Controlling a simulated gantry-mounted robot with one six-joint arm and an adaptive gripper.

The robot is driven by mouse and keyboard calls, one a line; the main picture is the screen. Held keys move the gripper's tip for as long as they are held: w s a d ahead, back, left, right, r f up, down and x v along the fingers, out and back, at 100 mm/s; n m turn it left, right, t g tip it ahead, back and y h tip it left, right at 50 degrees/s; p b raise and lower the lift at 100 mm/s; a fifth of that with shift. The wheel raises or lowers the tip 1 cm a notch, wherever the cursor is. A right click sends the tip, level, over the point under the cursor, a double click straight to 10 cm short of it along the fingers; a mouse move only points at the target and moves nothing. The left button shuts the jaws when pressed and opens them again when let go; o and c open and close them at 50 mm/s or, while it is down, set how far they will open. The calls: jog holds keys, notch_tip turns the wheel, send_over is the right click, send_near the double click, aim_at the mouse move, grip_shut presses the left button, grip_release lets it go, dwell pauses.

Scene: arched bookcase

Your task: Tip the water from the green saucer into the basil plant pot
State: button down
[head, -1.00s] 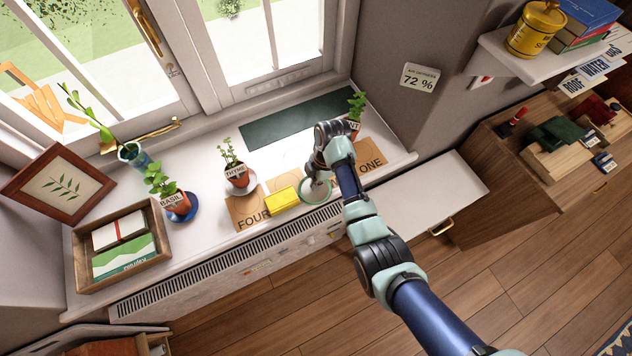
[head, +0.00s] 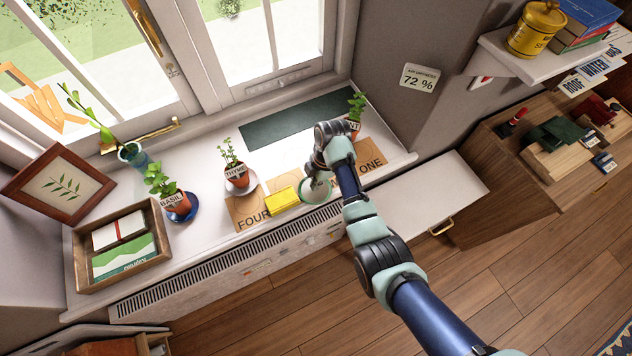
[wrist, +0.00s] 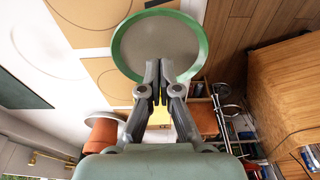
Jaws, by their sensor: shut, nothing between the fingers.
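The green saucer (head: 316,192) sits on the windowsill among the wooden cards, partly hidden behind my gripper (head: 316,178) in the head view. In the wrist view the saucer (wrist: 140,42) shows a green rim around a grey-brown inside; I cannot tell the water from its bottom. My gripper (wrist: 159,72) is shut and empty, its fingertips overlapping the saucer's near part in that view. I cannot tell whether they touch it. The basil plant pot (head: 179,205), terracotta with a BASIL label, stands upright on a blue saucer at the left of the sill.
A yellow block (head: 284,200) lies just left of the green saucer. The thyme pot (head: 238,177) stands between it and the basil. Another pot (head: 354,127) stands behind my wrist. A wooden box (head: 72,256) and a picture frame (head: 50,170) are at the far left.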

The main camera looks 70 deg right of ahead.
aim_at(317, 192)
jog(key=shift+f+b, duration=0.55)
jog(key=shift+f, duration=0.45)
dwell(0.3)
jog(key=shift+s+a+r+p, duration=0.1)
jog(key=shift+s+a+p, duration=0.05)
jog(key=shift+p, duration=0.25)
jog(key=shift+s+a, duration=0.1)
jog(key=shift+s+a+p, duration=0.15)
jog(key=shift+s+p, duration=0.05)
jog(key=shift+p, duration=0.25)
notch_tip(317, 192, up, 8)
jog(key=p, duration=0.8)
